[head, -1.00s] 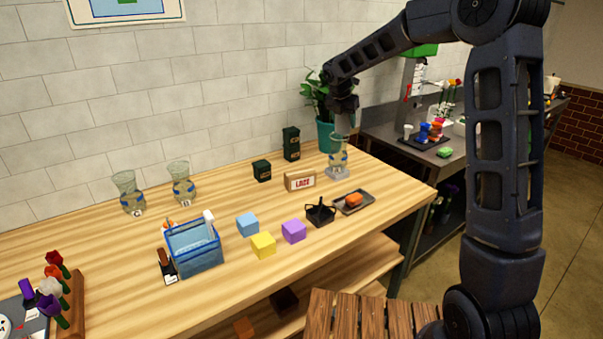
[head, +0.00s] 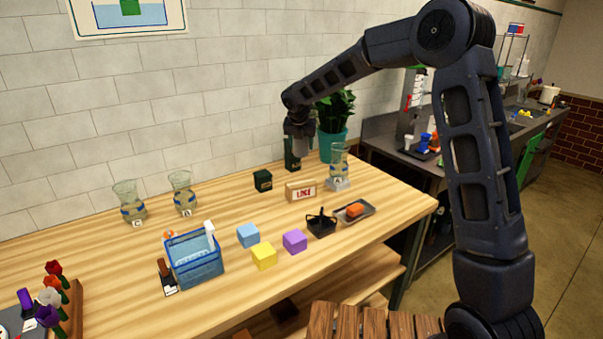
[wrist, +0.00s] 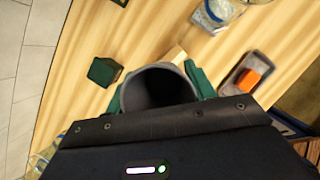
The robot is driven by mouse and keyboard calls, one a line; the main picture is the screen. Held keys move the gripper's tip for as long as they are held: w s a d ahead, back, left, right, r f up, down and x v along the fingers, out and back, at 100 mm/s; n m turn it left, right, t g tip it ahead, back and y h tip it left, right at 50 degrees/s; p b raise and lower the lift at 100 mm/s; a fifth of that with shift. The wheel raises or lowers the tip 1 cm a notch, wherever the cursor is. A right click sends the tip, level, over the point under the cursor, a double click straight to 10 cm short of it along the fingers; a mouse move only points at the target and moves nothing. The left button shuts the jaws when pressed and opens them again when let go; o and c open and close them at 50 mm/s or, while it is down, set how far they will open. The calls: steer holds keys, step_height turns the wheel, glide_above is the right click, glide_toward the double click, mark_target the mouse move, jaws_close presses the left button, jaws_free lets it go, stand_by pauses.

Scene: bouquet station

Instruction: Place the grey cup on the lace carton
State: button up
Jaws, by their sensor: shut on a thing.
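My gripper (head: 299,122) hangs above the back part of the wooden table. In the wrist view my gripper (wrist: 160,92) is shut on the grey cup (wrist: 158,86), its dark open mouth showing between the green fingertips. The lace carton (head: 301,191), a small tan box with a white label and red letters, stands on the table below and apart from the gripper. In the wrist view a tan corner (wrist: 174,54) beside the cup's rim may be the carton; the rest is hidden.
A tray (head: 365,217) with an orange block and a black basket (head: 321,224) lie in front.

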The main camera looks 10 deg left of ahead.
step_height(320, 180, down, 12)
steer(key=shift+r, duration=0.1)
stand_by(0.5)
steer(key=o, duration=1)
steer(key=shift+o, duration=0.2)
